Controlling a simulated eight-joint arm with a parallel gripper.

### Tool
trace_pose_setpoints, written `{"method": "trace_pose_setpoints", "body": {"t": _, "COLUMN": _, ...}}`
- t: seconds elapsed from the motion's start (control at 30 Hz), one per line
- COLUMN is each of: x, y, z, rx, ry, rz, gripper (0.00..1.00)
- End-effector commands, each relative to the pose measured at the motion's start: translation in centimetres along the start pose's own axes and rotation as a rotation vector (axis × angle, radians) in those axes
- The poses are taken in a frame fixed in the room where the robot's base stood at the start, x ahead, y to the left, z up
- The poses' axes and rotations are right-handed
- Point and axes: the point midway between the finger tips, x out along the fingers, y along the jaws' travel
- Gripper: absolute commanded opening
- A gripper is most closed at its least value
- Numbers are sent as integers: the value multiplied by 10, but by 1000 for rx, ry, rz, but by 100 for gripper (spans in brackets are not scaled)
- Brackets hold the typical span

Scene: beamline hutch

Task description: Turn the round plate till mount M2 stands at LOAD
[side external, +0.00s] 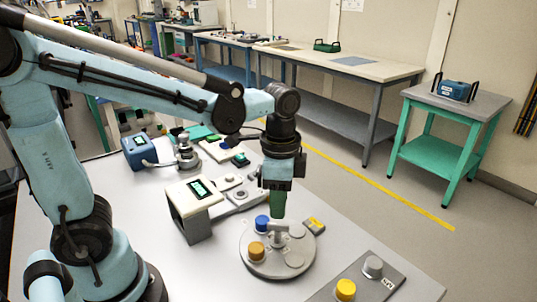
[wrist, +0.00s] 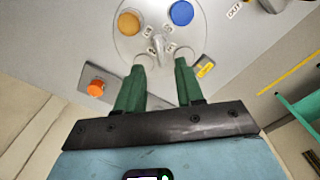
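The round plate (side external: 285,268) is a grey disc on the table. It carries a blue mount (side external: 262,222) and an ochre mount (side external: 256,250); they also show at the far side in the wrist view, blue (wrist: 181,12) and ochre (wrist: 129,22). Small tags by the seats are too small to read, so I cannot tell which is M2. A pale raised bar (wrist: 158,44) stands at the plate's middle. My gripper (wrist: 160,66) is open, its green fingers apart over the plate's near edge. A yellow-marked block (wrist: 205,68) sits beside the plate; its lettering is unreadable.
An orange button (wrist: 96,88) lies left of the plate in the wrist view. In the side view, a box with a display (side external: 195,206) stands left of the plate, and a grey block (side external: 374,283) with yellow and grey knobs stands at the front right.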

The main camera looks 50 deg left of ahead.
Motion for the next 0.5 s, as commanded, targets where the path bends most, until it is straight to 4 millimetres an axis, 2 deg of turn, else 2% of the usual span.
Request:
{"method": "trace_pose_setpoints", "body": {"t": 0.2, "x": 30, "y": 0, "z": 0, "rx": -1, "ry": 0, "rz": 0, "gripper": 37}}
{"method": "trace_pose_setpoints", "body": {"t": 0.5, "x": 52, "y": 0, "z": 0, "rx": -1, "ry": 1, "rz": -1, "gripper": 37}}
